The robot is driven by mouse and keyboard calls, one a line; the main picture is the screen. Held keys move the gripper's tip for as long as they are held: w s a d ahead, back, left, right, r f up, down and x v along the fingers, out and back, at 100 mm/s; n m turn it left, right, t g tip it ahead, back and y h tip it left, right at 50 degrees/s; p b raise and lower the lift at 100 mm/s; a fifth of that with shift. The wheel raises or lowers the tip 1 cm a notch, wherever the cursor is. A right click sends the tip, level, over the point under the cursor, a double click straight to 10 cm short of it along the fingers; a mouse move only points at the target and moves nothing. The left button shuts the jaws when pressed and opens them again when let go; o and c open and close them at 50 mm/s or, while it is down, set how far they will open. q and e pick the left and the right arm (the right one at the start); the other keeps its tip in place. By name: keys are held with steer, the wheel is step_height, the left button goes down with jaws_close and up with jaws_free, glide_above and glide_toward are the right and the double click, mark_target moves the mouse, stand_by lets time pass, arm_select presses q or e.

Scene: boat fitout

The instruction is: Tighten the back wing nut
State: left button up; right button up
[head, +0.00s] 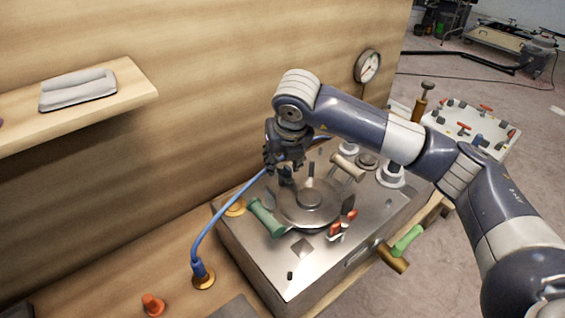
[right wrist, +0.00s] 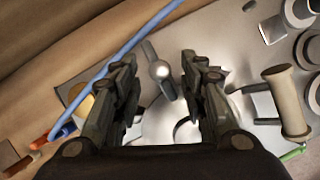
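The round metal hatch lid (head: 308,200) lies on top of the steel box (head: 295,268). In the right wrist view a grey wing nut (right wrist: 160,70) with a bright round centre and a slanting wing lies between and beyond my fingertips. My right gripper (head: 285,176) points down at the back left edge of the lid. Its two fingers (right wrist: 160,85) are apart, one on each side of the wing nut, with nothing held. Whether they touch it cannot be told. In the head view the gripper largely hides this nut. My left gripper is not in view.
A blue hose (head: 205,225) arches close beside my right gripper. A green cylindrical handle (head: 266,218), a tan handle (head: 347,166) and red-tipped clips (head: 343,223) stand around the lid. A wooden wall is behind; a gauge (head: 368,66) hangs on it.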

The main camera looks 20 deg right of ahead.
steer(key=v, duration=1)
steer(key=shift+s+r, duration=0.1)
